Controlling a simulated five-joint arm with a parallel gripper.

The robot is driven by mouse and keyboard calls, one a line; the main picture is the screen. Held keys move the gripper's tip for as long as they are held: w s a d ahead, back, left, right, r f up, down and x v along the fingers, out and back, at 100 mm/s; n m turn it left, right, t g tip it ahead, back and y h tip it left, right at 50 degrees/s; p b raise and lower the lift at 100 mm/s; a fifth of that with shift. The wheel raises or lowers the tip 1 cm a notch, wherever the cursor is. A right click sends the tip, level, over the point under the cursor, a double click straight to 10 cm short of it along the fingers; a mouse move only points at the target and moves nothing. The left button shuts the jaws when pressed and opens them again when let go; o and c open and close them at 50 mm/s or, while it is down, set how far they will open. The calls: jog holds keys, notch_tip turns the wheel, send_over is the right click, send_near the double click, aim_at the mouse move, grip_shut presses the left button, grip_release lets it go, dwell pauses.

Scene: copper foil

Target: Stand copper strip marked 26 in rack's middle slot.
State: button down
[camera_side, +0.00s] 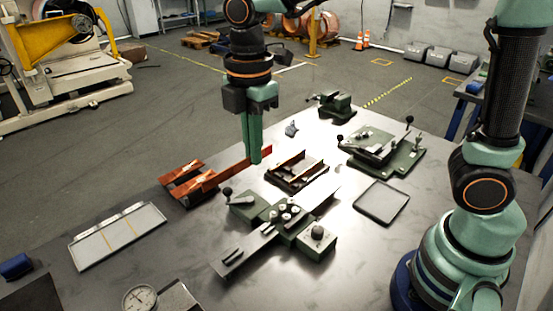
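My gripper (256,158) points straight down over the middle of the table, its green fingers close together. A copper strip (228,175) shows on both sides of the fingers, on edge and slanting up to the right; the fingers appear shut on it. Its left end is close to a dark holder (180,196) with copper pieces at the left; I cannot tell whether they touch. To the right of the gripper is a dark rack (312,181) with upright copper-coloured pieces. Its slots are too small to make out, and no number is readable on any strip.
A green fixture with knobs (318,237) stands just in front of the rack. A green clamp device (385,150) and an empty dark tray (382,202) are to the right. A pale divided tray (118,236) and a dial gauge (140,298) are at the left.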

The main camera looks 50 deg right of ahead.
jog(key=w+d+f, duration=0.6)
jog(key=w+d, duration=0.2)
jog(key=d, duration=0.4)
send_over(305, 165)
notch_tip(305, 165, down, 8)
jog(key=f, duration=0.1)
jog(key=shift+w+f, duration=0.1)
jog(key=shift+f, duration=1.7)
jog(key=shift+f, duration=1.45)
jog(key=c, duration=1.4)
grip_release()
jog(key=shift+r, duration=0.2)
jog(key=shift+r, duration=1.35)
jog(key=shift+o, duration=0.3)
